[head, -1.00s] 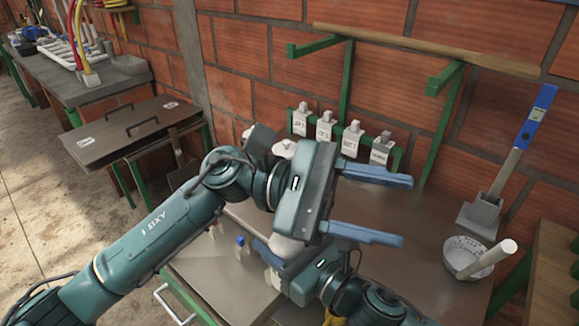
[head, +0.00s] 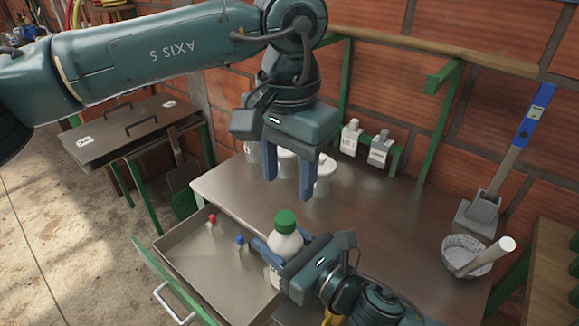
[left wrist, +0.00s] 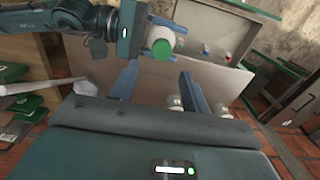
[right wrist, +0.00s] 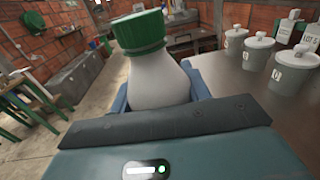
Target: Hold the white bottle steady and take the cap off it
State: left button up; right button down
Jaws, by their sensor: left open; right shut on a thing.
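The white bottle (head: 286,243) stands upright above the open drawer, with its green cap (head: 285,221) on top. My right gripper (head: 268,250) is shut on the bottle's body below the cap. In the right wrist view the bottle (right wrist: 158,82) and its ribbed green cap (right wrist: 128,32) fill the middle. My left gripper (head: 288,190) is open and empty, fingers pointing down, above and just behind the cap. In the left wrist view the cap (left wrist: 162,49) shows beyond the left gripper's fingers (left wrist: 160,82), not between them.
The steel table (head: 390,205) has free room on its right. The open drawer (head: 185,245) holds small bottles with red (head: 212,218) and blue (head: 239,240) caps. Lidded white pots (head: 325,172) stand behind my left gripper. A white bowl (head: 470,255) with a pestle sits at right.

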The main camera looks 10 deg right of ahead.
aim_at(288, 217)
pick_arm(q)
notch_tip(288, 217, down, 7)
jog(key=shift+f, duration=0.15)
jog(key=shift+c, duration=0.6)
